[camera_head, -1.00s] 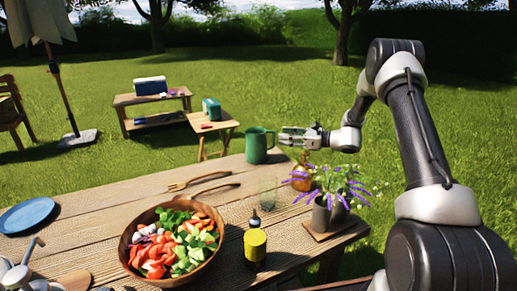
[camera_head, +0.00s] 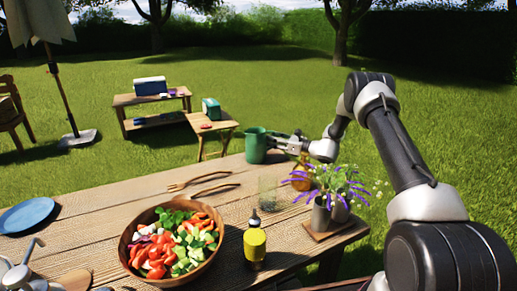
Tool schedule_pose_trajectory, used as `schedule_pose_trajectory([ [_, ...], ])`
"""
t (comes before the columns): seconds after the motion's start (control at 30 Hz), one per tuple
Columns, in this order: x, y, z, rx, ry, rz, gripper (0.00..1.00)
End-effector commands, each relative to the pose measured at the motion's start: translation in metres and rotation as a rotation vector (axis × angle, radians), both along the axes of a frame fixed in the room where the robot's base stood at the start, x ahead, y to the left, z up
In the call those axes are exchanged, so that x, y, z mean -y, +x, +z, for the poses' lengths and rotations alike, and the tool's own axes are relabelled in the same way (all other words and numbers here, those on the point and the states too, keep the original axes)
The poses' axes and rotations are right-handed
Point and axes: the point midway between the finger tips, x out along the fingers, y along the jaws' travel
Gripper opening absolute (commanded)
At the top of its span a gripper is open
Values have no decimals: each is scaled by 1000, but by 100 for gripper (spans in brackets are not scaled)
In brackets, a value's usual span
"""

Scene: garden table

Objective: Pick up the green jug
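The green jug (camera_head: 256,146) stands upright at the far edge of the wooden table, with its handle on the right side. My gripper (camera_head: 276,140) is at the jug's right side, level with its upper half, pointing left at the handle. The fingertips overlap the handle area in the picture. They are small and partly merged with the jug, so I cannot tell whether they are open or shut, or whether they touch the handle.
An amber bottle (camera_head: 302,178) stands below my wrist. A clear glass (camera_head: 268,190), a yellow-labelled bottle (camera_head: 254,244), a salad bowl (camera_head: 131,238) and lavender pots (camera_head: 321,215) stand nearer. Wooden servers (camera_head: 208,190) lie left of the glass.

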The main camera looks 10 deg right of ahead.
Motion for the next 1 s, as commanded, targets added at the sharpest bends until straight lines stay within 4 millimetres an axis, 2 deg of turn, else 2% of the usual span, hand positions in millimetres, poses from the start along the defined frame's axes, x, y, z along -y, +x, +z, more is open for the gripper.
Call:
schedule_pose_trajectory([
  [0.07, 0, 0, 0, 0, 0, 0, 36],
  [0.1, 0, 0, 0, 1, -1, 0, 32],
  [0.27, 0, 0, 0, 1, -1, 0, 3],
  [0.3, 0, 0, 0, 1, -1, 0, 0],
  [0.77, 1, 0, 2, 2, 0, 0, 0],
  [1.0, 1, 0, 12, 4, 0, 1, 0],
])
